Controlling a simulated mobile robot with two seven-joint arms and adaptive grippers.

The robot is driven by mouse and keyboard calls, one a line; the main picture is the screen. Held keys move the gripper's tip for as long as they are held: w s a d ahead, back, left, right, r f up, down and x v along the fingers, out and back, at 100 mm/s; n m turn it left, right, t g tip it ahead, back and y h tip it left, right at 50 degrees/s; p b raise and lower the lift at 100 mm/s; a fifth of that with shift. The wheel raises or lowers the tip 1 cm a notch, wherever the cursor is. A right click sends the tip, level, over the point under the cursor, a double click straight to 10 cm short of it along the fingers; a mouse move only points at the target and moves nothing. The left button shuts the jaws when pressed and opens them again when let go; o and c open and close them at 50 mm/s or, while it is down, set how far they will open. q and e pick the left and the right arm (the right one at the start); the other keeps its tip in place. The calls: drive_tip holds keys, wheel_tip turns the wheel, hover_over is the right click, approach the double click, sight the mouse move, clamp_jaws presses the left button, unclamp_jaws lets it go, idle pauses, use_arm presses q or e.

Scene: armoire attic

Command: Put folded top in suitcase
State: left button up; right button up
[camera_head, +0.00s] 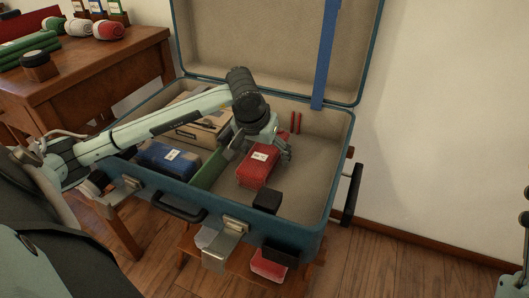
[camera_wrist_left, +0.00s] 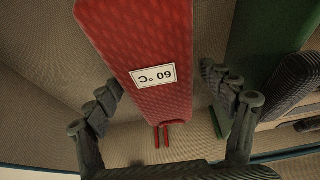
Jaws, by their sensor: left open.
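The open blue suitcase (camera_head: 335,190) stands with its lid up. A red folded top (camera_head: 258,165) with a white label lies on its beige floor. In the left wrist view the red top (camera_wrist_left: 150,50) has a label reading "60 °C" upside down. My left gripper (camera_head: 276,146) is inside the suitcase at the far right end of the red top. In the left wrist view its spread fingers (camera_wrist_left: 165,100) are on either side of the red top, with gaps beside it. A blue folded piece (camera_head: 168,158) with a label lies in the left part.
A box (camera_head: 198,122) lies behind the blue piece. A green piece (camera_head: 208,172) lies between blue and red. A black block (camera_head: 267,202) is near the front wall. A wooden table (camera_head: 100,72) with rolled cloths is at the left. The suitcase's right part is clear.

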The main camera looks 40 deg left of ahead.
use_arm(q)
drive_tip(key=shift+r, duration=0.2)
drive_tip(key=p+v, duration=0.2)
drive_tip(key=v, duration=0.8)
drive_tip(key=shift+s+r, duration=0.2)
drive_tip(key=shift+r, duration=0.15)
drive_tip(key=shift+s+r, duration=0.25)
drive_tip(key=shift+r, duration=0.2)
use_arm(e)
drive_tip(key=shift+w+a+f+g+h, duration=0.15)
drive_tip(key=shift+w+a+f+g, duration=0.1)
drive_tip(key=shift+w+f+g, duration=0.25)
drive_tip(key=shift+w+a+f+g+h, duration=0.1)
drive_tip(key=shift+w+a+f+g, duration=0.2)
drive_tip(key=shift+f+g, duration=0.3)
drive_tip(key=shift+w+a+f+g+h, duration=0.15)
drive_tip(key=shift+w+a+f+g, duration=0.1)
drive_tip(key=shift+w+f+g, duration=0.25)
drive_tip(key=shift+f, duration=0.15)
